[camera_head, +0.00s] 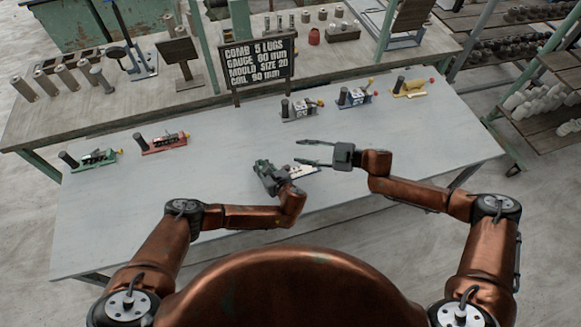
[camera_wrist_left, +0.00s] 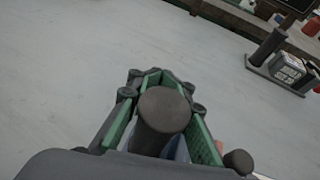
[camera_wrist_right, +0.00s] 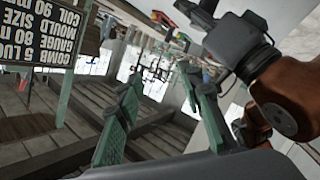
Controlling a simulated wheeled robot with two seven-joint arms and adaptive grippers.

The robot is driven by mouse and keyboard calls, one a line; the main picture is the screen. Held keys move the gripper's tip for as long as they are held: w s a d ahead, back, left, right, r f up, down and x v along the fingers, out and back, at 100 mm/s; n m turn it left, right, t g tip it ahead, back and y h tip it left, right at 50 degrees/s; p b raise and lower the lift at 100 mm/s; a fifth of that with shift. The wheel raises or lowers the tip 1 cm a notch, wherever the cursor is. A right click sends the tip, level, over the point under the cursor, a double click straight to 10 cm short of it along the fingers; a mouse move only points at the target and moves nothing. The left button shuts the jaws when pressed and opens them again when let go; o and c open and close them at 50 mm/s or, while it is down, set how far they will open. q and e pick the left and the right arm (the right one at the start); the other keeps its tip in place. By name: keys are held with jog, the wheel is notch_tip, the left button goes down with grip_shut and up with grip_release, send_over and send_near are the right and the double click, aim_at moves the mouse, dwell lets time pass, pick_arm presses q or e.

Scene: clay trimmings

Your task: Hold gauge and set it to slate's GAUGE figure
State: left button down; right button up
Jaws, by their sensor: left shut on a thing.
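The slate (camera_head: 255,60) stands upright at the back of the pale table; its GAUGE line appears to read 80 mm. It also shows at the edge of the right wrist view (camera_wrist_right: 40,40). My left gripper (camera_head: 268,175) is shut on the dark upright handle (camera_wrist_left: 162,110) of a gauge near the table's front. The gauge's pale body (camera_head: 303,171) shows partly to the right of that gripper; its scale and setting cannot be read. My right gripper (camera_head: 302,152) is open and empty, just above and behind that body. Its green pads stand apart in the right wrist view (camera_wrist_right: 165,115).
A cluttered bench (camera_head: 110,110) runs behind. The table's middle left is clear.

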aim_at(289, 167)
jog(key=s+d+f+m+h, duration=0.25)
jog(key=d+f+m, duration=0.25)
jog(key=f+m, duration=0.3)
jog(key=shift+m+t, duration=0.3)
jog(key=shift+t, duration=0.2)
jog(key=x, duration=1.1)
jog(key=shift+a+f, duration=0.1)
jog(key=shift+a, duration=0.15)
jog(key=shift+y, duration=0.25)
jog(key=shift+c, duration=0.6)
grip_shut()
